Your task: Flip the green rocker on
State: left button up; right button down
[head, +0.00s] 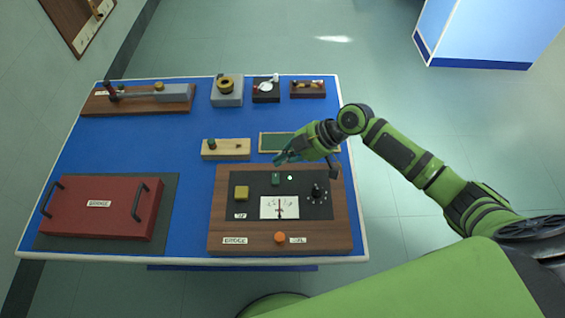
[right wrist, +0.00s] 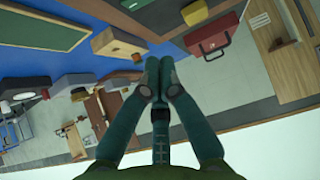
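The green rocker (head: 276,178) is a small dark green switch on the black panel (head: 240,183) of a wooden-framed instrument, in the head view. A small pale green lamp (head: 290,178) sits just to its right. My right gripper (head: 278,158) is above the instrument's back edge, a little beyond the rocker in the picture and apart from it. In the right wrist view its fingers (right wrist: 158,65) meet at the tips with nothing between them. The rocker cannot be made out in that view. Its tilt is too small to tell. My left gripper is not in view.
The panel also bears a yellow block (head: 241,193), a white dial meter (head: 279,207) and a black knob (head: 318,194). An orange button (head: 280,238) is on the front wood. A red case (head: 101,207) lies left. Small devices, including a wooden block (head: 226,149), stand behind.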

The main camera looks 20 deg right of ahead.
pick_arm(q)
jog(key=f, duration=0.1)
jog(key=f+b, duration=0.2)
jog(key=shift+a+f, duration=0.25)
pick_arm(e)
jog(key=v, duration=0.7)
jog(key=shift+w+d, duration=0.2)
jog(key=shift+d, duration=0.35)
jog(key=shift+a+r, duration=0.1)
jog(key=shift+r, duration=0.05)
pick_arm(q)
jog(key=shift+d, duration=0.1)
